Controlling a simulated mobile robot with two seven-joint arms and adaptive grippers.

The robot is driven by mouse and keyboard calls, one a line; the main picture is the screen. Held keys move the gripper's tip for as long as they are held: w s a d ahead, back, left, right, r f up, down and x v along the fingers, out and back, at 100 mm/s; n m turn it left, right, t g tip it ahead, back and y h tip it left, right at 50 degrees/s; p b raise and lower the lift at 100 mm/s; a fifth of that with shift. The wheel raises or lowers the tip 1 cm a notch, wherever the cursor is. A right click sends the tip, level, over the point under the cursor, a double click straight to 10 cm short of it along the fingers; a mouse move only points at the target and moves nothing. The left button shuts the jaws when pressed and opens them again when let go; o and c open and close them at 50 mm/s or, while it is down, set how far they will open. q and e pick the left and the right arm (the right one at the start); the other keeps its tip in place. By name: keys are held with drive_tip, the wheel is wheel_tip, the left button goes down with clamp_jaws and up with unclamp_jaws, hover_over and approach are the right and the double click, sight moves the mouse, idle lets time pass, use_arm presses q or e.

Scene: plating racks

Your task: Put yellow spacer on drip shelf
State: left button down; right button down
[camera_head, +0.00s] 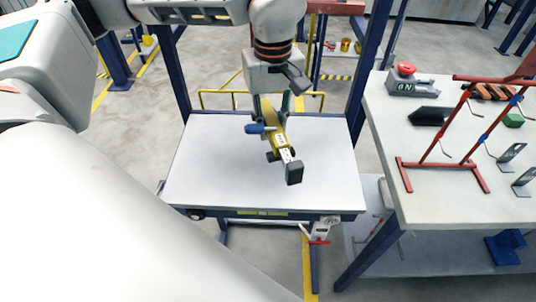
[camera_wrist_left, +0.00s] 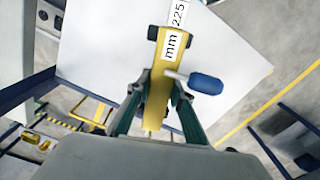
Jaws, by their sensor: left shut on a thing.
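The yellow spacer (camera_head: 281,142) is a yellow bar with a white label, dark end parts and a blue-tipped lever on its side. My left gripper (camera_head: 275,113) is shut on it and holds it above a white-topped table (camera_head: 205,180). In the left wrist view, the green fingers of the gripper (camera_wrist_left: 159,92) close on both sides of the spacer (camera_wrist_left: 159,82), and its label reads "225 mm". I cannot tell whether the spacer touches the tabletop. No surface is marked as the drip shelf. My right gripper is not in view.
The white tabletop is otherwise bare. A bench (camera_head: 440,205) at the right carries a red rack (camera_head: 440,162) with hooks, a red-topped button box (camera_head: 405,80) and small parts. A lower shelf (camera_head: 470,258) runs under the bench. Yellow rails (camera_head: 222,93) stand behind the table.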

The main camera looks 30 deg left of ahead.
sight(268, 112)
use_arm(q)
drive_tip(key=n, duration=0.2)
drive_tip(key=r+n, duration=0.1)
drive_tip(key=n, duration=0.2)
drive_tip(key=w+a+n, duration=0.1)
drive_tip(key=n, duration=0.1)
drive_tip(key=shift+a+r+p, duration=0.1)
drive_tip(key=shift+r+p, duration=0.15)
drive_tip(key=shift+p, duration=0.1)
drive_tip(key=n, duration=0.4)
drive_tip(key=shift+w+a+r, duration=0.2)
drive_tip(key=shift+a+r, duration=0.05)
drive_tip(key=shift+r, duration=0.05)
drive_tip(key=n, duration=0.3)
drive_tip(key=shift+w+a, duration=0.1)
drive_tip(key=shift+a, duration=0.15)
wheel_tip(268, 112, down, 10)
drive_tip(key=shift+r, duration=0.15)
drive_tip(key=c, duration=1.9)
unclamp_jaws()
drive_tip(key=shift+f, duration=0.2)
drive_tip(key=shift+o, duration=0.6)
